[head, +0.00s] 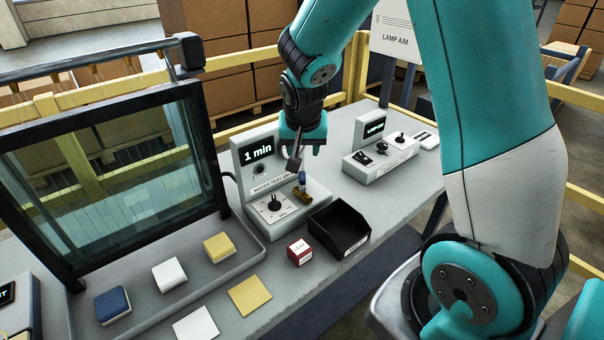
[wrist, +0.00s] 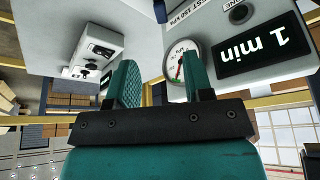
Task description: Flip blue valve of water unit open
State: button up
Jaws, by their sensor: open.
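The water unit (head: 243,165) is a light grey box with a lit "1 min" display, standing on the table in the middle of the head view. Its small blue valve handle (head: 302,179) sits on a brass body (head: 303,195) at the right of the unit and looks roughly upright. My gripper (head: 304,148) is open and empty, above the blue handle and apart from it.
A black open tray (head: 341,229) and a red box (head: 299,251) stand in front of the unit. A lamp unit (head: 381,155) stands behind right. A dark-framed glass screen (head: 115,180) is at left. A black knob (head: 275,202) is on the unit's left panel.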

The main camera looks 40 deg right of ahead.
aim_at(302, 178)
jog(key=p+x, duration=0.1)
jog(key=x, duration=1.2)
jog(key=shift+f, duration=0.25)
grip_shut()
